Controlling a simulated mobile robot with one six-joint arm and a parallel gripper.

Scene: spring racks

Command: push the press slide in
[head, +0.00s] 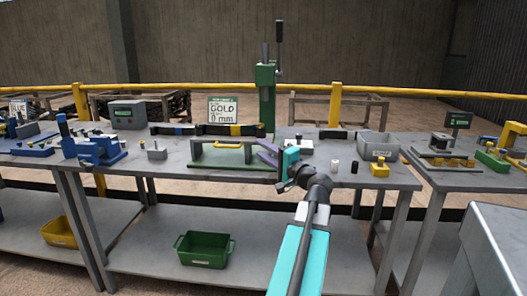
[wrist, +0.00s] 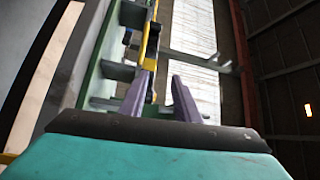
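The press slide appears to be the grey-topped unit on a green base (head: 215,165), with a yellow handle (head: 228,145) along its top, at the middle of the bench in the head view. The yellow handle also shows in the wrist view (wrist: 151,48), just ahead of my fingers. My gripper (head: 264,153) is at the right end of this unit, pointing left. In the wrist view its two purple fingers (wrist: 161,76) stand apart with nothing clearly held between them. I cannot tell whether a finger touches the unit.
A tall green lever press (head: 265,95) stands behind the unit. A sign (head: 222,110) and a grey control box (head: 127,114) are at the back. A grey bin (head: 379,146), a yellow block (head: 379,169) and small cylinders are on the right. The bench front (head: 200,183) is clear.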

